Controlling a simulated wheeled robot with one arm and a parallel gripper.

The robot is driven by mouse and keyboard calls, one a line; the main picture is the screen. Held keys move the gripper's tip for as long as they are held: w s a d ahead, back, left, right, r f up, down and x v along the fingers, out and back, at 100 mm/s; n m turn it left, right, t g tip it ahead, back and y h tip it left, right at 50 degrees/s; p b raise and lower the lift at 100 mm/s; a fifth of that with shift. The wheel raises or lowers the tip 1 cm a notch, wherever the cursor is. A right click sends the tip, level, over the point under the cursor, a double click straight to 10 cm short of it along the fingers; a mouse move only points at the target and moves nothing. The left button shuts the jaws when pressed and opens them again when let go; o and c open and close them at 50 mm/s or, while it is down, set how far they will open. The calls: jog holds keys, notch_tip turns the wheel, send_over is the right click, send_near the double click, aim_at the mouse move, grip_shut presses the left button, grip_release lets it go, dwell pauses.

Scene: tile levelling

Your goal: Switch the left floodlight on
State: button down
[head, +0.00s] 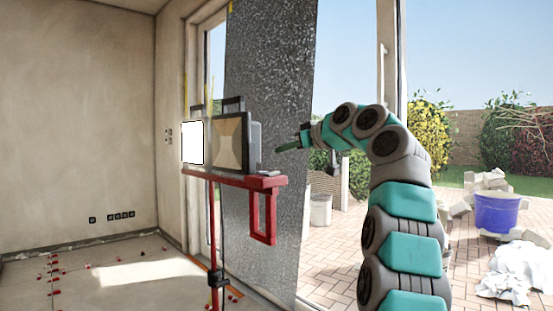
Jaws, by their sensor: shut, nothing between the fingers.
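Two floodlights sit side by side on a red stand (225,178) in the head view. The left floodlight (192,143) has a bright white face and looks lit. The right floodlight (230,142) has a dark frame and a dull beige reflector, and looks unlit. My gripper (281,148) is shut and empty, pointing left, to the right of the right floodlight's back housing and apart from it in the picture. The switches cannot be made out; the backs of the floodlights are mostly hidden.
A red bracket (263,220) hangs below the stand's right end. A tall grey speckled panel (270,60) stands behind it. Outside on the paving are a blue tub (497,211), rubble and white sheeting (520,268). Small red pieces lie on the floor at left.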

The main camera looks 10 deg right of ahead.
jog(key=v, duration=0.6)
jog(key=shift+w+d+f+b, duration=0.1)
jog(key=shift+b, duration=0.2)
jog(key=m+g, duration=0.2)
jog(key=g, duration=0.2)
send_near(274, 193)
jog(key=a+f, duration=0.4)
jog(key=a, duration=0.3)
jog(key=s+a+f+m+g+h, duration=0.2)
jog(key=s+a+f+g, duration=0.25)
jog(key=s+f, duration=0.85)
jog(key=s+d+f+m+g+h, duration=0.1)
jog(key=s+d+f+g+h, duration=0.1)
jog(key=s+f, duration=1.1)
jog(key=s+d+f+m+g+h, duration=0.1)
jog(key=s+d+f+g+h, duration=0.2)
jog(key=s+f, duration=1.1)
jog(key=s+g, duration=0.1)
jog(key=s, duration=0.4)
jog(key=shift+s+d+f, duration=0.25)
jog(key=shift+s+d, duration=0.15)
jog(key=shift+w+r+g, duration=0.1)
jog(key=shift+g, duration=0.15)
